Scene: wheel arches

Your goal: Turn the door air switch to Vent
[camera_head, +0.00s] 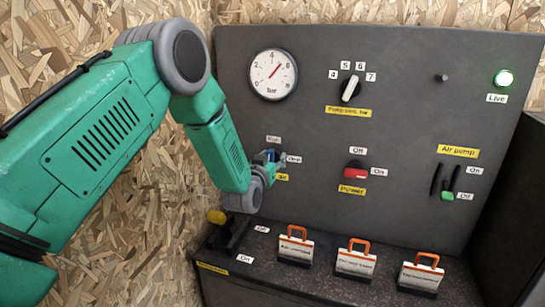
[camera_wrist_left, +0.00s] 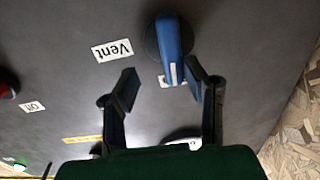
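The door air switch is a blue knob (camera_wrist_left: 172,45) on the dark panel, in the upper middle of the left wrist view. Its white-marked end points down in that view, toward a partly hidden label. The Vent label (camera_wrist_left: 112,50) is left of the knob there; in the head view a label (camera_head: 293,159) sits right of my gripper. My left gripper (camera_wrist_left: 161,72) is open, its fingers apart near the marked end. The right finger is closest to the knob; I cannot tell whether it touches. In the head view my left gripper (camera_head: 268,158) largely hides the switch. My right gripper is not in view.
A pressure gauge (camera_head: 273,75) and pump limit knob (camera_head: 351,88) are above. A red switch (camera_head: 355,173) and green-tipped lever (camera_head: 448,195) are to the right. Several orange-handled tags (camera_head: 295,246) stand on the ledge below, with a yellow-ended lever (camera_head: 217,217) at left.

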